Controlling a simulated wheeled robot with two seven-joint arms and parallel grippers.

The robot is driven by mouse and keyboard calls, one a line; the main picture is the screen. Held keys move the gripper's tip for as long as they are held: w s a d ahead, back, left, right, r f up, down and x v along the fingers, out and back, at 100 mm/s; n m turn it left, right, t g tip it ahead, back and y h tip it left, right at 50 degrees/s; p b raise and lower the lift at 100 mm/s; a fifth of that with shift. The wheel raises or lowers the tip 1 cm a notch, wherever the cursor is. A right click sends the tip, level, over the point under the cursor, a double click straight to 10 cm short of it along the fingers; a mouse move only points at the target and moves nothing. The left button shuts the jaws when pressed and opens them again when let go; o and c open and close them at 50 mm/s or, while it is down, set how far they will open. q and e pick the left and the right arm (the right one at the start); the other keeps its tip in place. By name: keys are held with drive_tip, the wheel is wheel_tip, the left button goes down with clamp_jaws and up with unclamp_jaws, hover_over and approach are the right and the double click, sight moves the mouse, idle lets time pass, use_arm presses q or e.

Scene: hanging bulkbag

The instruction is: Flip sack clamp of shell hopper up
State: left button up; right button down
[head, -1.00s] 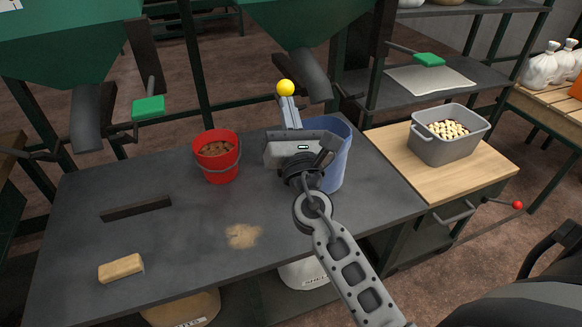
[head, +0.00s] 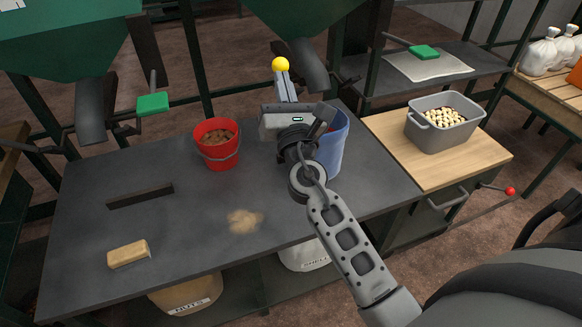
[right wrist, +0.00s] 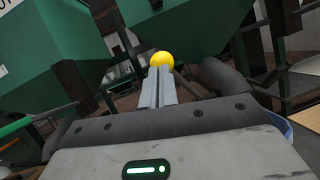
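The shell hopper appears to be the right green hopper (head: 305,22), with a dark spout (head: 305,62); it also shows in the right wrist view (right wrist: 195,30). A yellow ball knob (head: 281,64), apparently the handle of its sack clamp, sits just left of the spout; the rest of the clamp is hidden. My right gripper (head: 282,76) points away over the table. Its fingers are close together with the knob (right wrist: 162,60) at their tips, seemingly gripped. My left gripper is out of view.
A blue bucket (head: 336,145) stands close to the right of my gripper, partly hidden. A red bucket (head: 217,150) stands to the left. A grey crate (head: 430,138) sits on the wooden top.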

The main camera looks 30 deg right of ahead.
use_arm(q)
drive_tip(key=b, duration=0.2)
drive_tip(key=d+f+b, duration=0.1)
drive_tip(key=b, duration=0.1)
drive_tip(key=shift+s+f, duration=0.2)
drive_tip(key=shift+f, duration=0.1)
use_arm(e)
drive_tip(key=r+v, duration=0.1)
drive_tip(key=v, duration=1.2)
drive_tip(key=shift+s+a+r, duration=0.25)
drive_tip(key=shift+s+r, duration=0.05)
drive_tip(key=shift+r, duration=0.1)
